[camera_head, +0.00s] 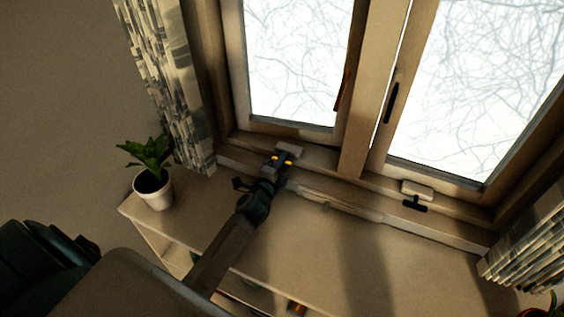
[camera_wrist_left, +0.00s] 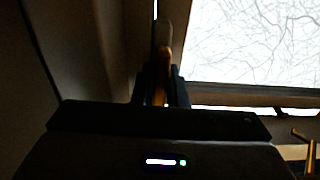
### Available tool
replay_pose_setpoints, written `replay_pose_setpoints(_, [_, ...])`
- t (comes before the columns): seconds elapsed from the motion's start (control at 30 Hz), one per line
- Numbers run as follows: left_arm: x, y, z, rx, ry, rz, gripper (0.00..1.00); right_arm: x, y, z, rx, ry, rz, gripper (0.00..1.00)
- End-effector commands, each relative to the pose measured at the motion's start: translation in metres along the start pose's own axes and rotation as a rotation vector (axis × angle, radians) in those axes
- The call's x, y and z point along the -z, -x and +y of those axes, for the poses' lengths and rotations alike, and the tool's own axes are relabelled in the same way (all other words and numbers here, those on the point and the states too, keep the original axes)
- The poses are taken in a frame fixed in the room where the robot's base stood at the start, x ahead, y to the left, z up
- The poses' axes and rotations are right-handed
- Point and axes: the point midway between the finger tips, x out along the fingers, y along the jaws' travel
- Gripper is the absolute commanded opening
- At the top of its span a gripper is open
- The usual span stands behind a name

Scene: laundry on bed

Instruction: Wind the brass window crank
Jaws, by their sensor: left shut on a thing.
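My left gripper (camera_head: 281,163) reaches from the lower left to the sill below the left window pane. It is shut on the brass window crank (camera_head: 288,159), of which only small yellow bits show around the dark jaws. The crank's pale housing (camera_head: 290,149) sits on the frame just beyond the jaws. In the left wrist view the dark fingers (camera_wrist_left: 162,88) close around a brass-coloured piece, with a pale part above it; the view is dim and the crank's full shape is hidden. My right gripper is not in view.
A second pale housing (camera_head: 418,189) with a dark handle (camera_head: 414,204) sits below the right pane. A potted plant (camera_head: 154,189) stands at the left end of the cabinet top (camera_head: 310,240). Curtains hang at the left (camera_head: 170,85) and right (camera_head: 525,245). The cabinet top's middle is clear.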

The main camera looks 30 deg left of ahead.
Motion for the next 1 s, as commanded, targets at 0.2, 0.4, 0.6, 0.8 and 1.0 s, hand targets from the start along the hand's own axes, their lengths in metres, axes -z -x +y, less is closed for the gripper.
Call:
replay_pose_setpoints(0.2, [0.000,0.001,0.002,-0.003,-0.001,-0.001,0.00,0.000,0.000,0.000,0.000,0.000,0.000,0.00])
replay_pose_setpoints(0.4, [0.000,0.001,0.002,-0.003,-0.001,-0.001,0.35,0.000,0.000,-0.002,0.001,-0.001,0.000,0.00])
replay_pose_setpoints(0.6, [0.000,0.000,0.001,-0.001,-0.002,0.000,0.35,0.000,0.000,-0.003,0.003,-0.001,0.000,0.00])
replay_pose_setpoints(0.8, [0.000,0.013,0.002,-0.001,-0.002,0.000,0.35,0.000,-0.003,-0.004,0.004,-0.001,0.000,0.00])
replay_pose_setpoints(1.0, [0.000,0.050,0.005,-0.003,-0.003,0.000,0.35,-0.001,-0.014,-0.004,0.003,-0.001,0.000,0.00])
